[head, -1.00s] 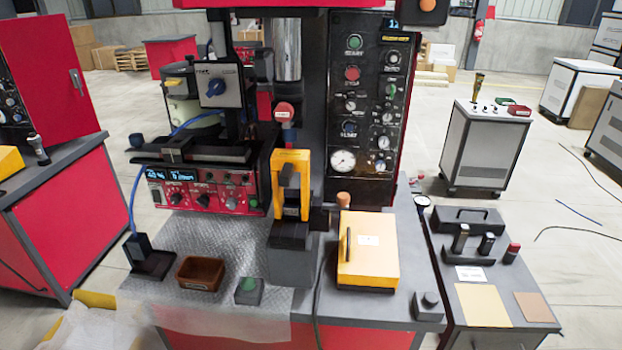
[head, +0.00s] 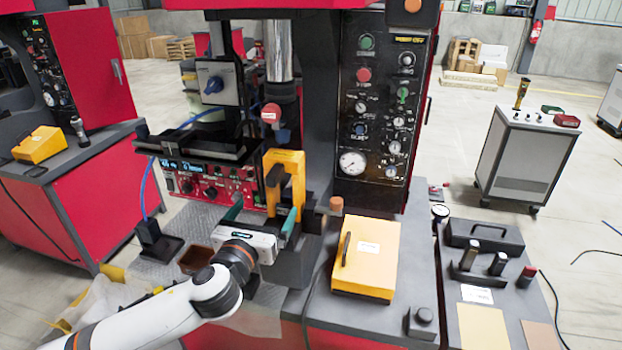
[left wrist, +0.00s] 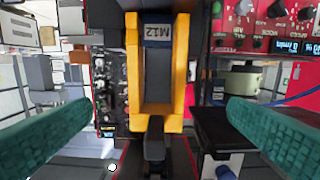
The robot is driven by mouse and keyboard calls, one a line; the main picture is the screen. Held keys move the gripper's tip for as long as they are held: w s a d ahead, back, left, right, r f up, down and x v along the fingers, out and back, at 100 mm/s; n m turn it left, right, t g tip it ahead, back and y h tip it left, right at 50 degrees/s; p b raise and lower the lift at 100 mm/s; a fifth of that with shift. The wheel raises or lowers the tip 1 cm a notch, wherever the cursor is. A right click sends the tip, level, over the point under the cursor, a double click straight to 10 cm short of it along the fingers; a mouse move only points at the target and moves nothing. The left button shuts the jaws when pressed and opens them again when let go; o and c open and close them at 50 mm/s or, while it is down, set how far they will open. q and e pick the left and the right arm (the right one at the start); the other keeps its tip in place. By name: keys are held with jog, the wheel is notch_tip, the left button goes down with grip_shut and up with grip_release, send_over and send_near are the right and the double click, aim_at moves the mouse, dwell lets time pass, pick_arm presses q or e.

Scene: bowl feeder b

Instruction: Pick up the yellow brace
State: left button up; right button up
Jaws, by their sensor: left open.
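The yellow brace (head: 298,165) is an upright U-shaped piece on a dark stand at the front of the red machine. In the left wrist view the brace (left wrist: 181,75) is in the middle, framing a dark block marked M12. My left gripper (head: 262,214) is in front of the brace and a little below its top. It is open and empty. In the left wrist view its two teal fingers (left wrist: 160,108) are wide apart on either side of the brace, and I see no contact. The gripper hides part of the stand. My right gripper is not in view.
A yellow box (head: 378,255) with a handle sits on the bench right of the brace. A brown tray (head: 196,259) is partly behind my left arm. The machine's red control panel (head: 212,183) is left of the brace. A small knob (head: 337,204) is close on the right.

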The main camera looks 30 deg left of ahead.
aim_at(276, 192)
pick_arm(q)
jog(key=p+x, duration=0.1)
jog(key=x, duration=0.3)
jog(key=p+x, duration=0.1)
jog(key=x, duration=0.2)
jog(key=p+x, duration=0.2)
jog(key=x, duration=0.2)
jog(key=shift+w+d+r, duration=0.2)
jog(key=shift+w, duration=0.15)
jog(key=shift+w+f, duration=0.1)
jog(key=shift+w, duration=0.1)
jog(key=shift+s, duration=0.1)
jog(key=shift+c, duration=0.7)
jog(key=c, duration=1.2)
jog(key=shift+c, duration=0.3)
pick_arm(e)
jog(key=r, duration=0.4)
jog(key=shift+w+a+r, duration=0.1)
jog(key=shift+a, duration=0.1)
pick_arm(q)
jog(key=shift+a, duration=0.1)
